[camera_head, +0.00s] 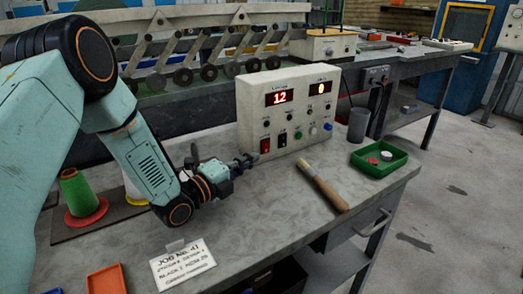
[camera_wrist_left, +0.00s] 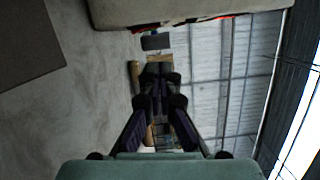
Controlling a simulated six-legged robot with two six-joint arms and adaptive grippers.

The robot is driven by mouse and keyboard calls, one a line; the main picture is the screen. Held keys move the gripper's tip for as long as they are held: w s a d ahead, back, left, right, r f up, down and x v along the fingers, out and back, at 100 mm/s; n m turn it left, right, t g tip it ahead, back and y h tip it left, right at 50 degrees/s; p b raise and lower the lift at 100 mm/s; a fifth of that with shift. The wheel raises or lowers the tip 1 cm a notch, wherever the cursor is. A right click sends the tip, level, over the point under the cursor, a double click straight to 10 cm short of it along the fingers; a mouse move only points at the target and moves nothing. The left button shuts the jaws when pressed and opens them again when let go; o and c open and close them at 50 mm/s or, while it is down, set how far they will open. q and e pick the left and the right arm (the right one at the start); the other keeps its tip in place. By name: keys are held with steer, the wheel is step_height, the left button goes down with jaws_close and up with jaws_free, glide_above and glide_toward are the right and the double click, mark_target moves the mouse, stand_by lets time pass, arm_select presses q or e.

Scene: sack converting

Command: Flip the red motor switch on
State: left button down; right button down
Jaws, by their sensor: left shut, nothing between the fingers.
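The red motor switch (camera_head: 265,146) is on the lower left of the front face of a cream control box (camera_head: 250,110), which stands on the bench. A black switch (camera_head: 282,140) is just to its right. My left gripper (camera_head: 252,159) is shut and empty, its fingertips close in front of the box, a little left of and below the red switch. I cannot tell whether they touch it. In the left wrist view the shut fingers (camera_wrist_left: 160,72) point past the box (camera_wrist_left: 180,8), which fills the top edge; the switch is not clear there. My right gripper is out of view.
A wooden-handled brush (camera_head: 324,187) lies on the bench right of the gripper. A grey cup (camera_head: 358,125) and a green tray (camera_head: 379,160) stand farther right. A job card (camera_head: 183,267), an orange tray (camera_head: 106,280) and a green thread cone (camera_head: 80,193) are at the left.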

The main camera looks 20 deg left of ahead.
arm_select(q)
steer(key=v, duration=0.3)
steer(key=p+v, duration=0.1)
steer(key=shift+s+r, duration=0.15)
steer(key=shift+r, duration=0.2)
steer(key=shift+s+a, duration=0.15)
steer(key=shift+s, duration=0.2)
steer(key=shift+s+a+f, duration=0.2)
steer(key=shift+s+a, duration=0.05)
steer(key=shift+s, duration=0.05)
steer(key=shift+d+r, duration=0.1)
steer(key=shift+p, duration=0.35)
